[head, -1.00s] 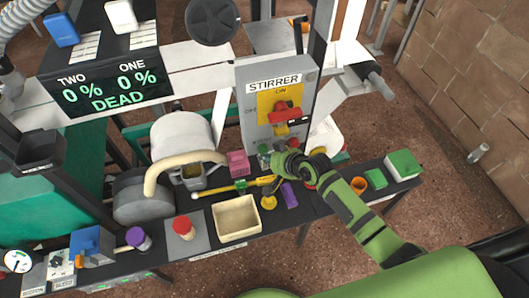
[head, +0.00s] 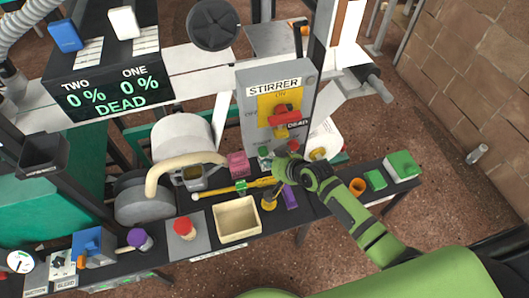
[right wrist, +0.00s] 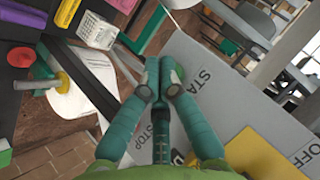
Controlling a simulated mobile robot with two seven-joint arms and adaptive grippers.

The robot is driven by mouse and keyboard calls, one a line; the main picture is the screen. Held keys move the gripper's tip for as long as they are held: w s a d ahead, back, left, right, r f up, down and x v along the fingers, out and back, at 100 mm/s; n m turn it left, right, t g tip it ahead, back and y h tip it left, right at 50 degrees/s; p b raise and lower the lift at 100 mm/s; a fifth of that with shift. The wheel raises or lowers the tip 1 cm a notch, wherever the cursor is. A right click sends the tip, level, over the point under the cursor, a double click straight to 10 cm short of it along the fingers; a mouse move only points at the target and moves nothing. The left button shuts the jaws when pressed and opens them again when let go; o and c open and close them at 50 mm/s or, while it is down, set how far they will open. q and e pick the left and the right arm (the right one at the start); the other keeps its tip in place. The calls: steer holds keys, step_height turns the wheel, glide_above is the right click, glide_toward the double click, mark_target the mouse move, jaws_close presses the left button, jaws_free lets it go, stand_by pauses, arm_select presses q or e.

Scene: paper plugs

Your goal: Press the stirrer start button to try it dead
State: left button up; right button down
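The grey stirrer box (head: 248,112) stands upright at the back of the bench. My right gripper (head: 273,162) is just in front of and below the green button. In the right wrist view its fingers (right wrist: 163,72) are together with nothing seen between them, before the panel labels START (right wrist: 204,84) and STOP (right wrist: 160,126). Contact with a button cannot be told. My left gripper is not in view.
A display (head: 112,88) at left reads TWO 0 %, ONE 0 % and DEAD. The bench before the box holds a pink block (head: 238,164), a yellow tool (head: 222,189), a cream tray (head: 237,219) and a purple block (head: 290,197). An orange ring (head: 357,187) lies at right.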

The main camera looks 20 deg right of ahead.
steer(key=shift+s, duration=0.1)
steer(key=s+p, duration=0.3)
steer(key=s, duration=0.2)
steer(key=shift+d, duration=0.1)
stand_by(0.4)
stand_by(0.6)
